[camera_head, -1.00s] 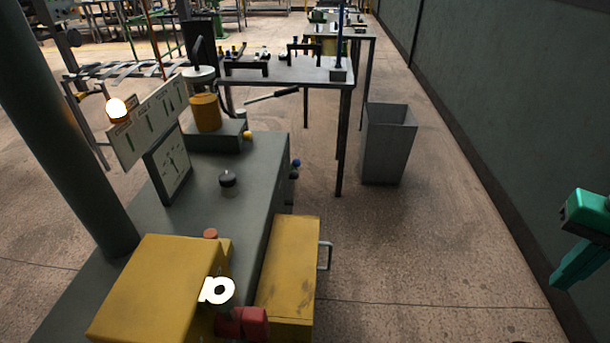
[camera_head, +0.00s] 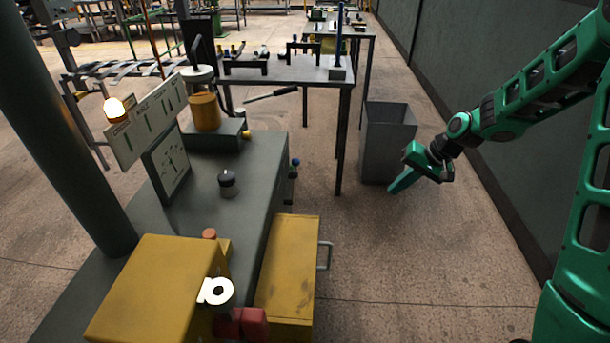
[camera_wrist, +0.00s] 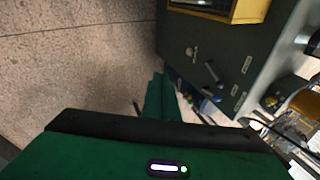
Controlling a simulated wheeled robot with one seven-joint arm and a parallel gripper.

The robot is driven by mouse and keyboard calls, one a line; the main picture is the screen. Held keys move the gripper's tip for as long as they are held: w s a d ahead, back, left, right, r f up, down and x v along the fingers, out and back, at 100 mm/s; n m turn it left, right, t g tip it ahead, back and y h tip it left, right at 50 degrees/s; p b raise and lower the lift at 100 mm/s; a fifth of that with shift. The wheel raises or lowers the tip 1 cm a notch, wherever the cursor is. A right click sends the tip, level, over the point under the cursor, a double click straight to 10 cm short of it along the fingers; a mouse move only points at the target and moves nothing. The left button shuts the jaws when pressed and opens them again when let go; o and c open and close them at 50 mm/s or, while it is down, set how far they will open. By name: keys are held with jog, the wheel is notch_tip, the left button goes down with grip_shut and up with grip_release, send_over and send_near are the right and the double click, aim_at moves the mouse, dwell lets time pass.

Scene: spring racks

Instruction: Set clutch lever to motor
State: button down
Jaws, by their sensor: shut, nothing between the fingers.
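My gripper (camera_head: 397,185) is shut and empty, in the air right of the grey machine bench (camera_head: 258,160). It stands apart from the bench, in front of a grey bin. Its green fingers also show together in the wrist view (camera_wrist: 160,95). The bench's side panel (camera_wrist: 228,42) shows in the wrist view, with a small lever (camera_wrist: 211,72), a second small fitting (camera_wrist: 191,52) and pale labels too small to read. I cannot tell which is the clutch lever.
The open grey bin (camera_head: 388,145) stands behind my gripper, with a wall (camera_head: 470,90) to the right. A yellow box (camera_head: 290,265) with a handle juts from the bench. A black knob (camera_head: 227,178) stands on top.

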jog(key=w+a+f+m+t+y, duration=0.2)
jog(key=w+a+f+m+y, duration=0.1)
jog(key=w+a, duration=0.4)
jog(key=w+a+f+m+t+y, duration=0.3)
jog(key=w+a+f+y, duration=0.3)
jog(key=a, duration=0.7)
jog(key=shift+w+a+f+t, duration=0.2)
jog(key=shift+w+f+t, duration=0.1)
jog(key=shift+w+f, duration=1)
jog(key=x, duration=1)
